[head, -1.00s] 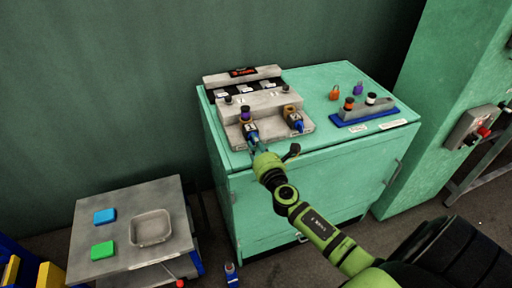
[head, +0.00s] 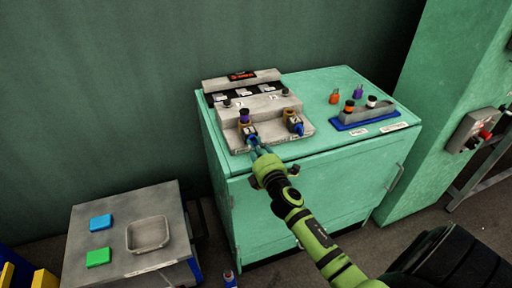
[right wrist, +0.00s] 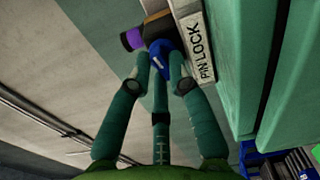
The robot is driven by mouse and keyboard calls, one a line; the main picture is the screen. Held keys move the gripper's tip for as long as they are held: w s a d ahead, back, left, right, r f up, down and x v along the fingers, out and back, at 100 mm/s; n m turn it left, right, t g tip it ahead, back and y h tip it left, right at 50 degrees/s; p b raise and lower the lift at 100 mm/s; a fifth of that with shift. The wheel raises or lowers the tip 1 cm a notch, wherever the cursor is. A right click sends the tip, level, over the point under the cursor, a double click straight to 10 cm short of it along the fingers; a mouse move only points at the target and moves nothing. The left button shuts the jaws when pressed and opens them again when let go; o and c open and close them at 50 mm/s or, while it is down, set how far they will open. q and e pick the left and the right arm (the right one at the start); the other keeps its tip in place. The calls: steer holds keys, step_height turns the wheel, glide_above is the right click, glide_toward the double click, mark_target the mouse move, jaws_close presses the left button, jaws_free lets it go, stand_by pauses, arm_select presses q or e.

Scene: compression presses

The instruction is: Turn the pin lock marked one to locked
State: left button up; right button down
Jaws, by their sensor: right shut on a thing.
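My right gripper (head: 257,149) reaches the left pin lock (head: 249,131) from the front. In the right wrist view my right gripper (right wrist: 160,75) has its fingers closed around the blue handle (right wrist: 161,57), beside a white PIN LOCK label (right wrist: 198,46). The right pin lock (head: 295,124) is untouched. The lock numbers are too small to read for certain. My left gripper is not in view.
A blue-based rack (head: 364,118) with dark and white knobs stands on the cabinet's right side. A grey table (head: 90,267) at lower left holds a tray (head: 149,249) and coloured pads.

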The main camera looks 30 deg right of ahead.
steer(key=shift+m, duration=0.9)
steer(key=c, duration=1.1)
jaws_free()
steer(key=shift+c, duration=0.2)
steer(key=v, duration=1.2)
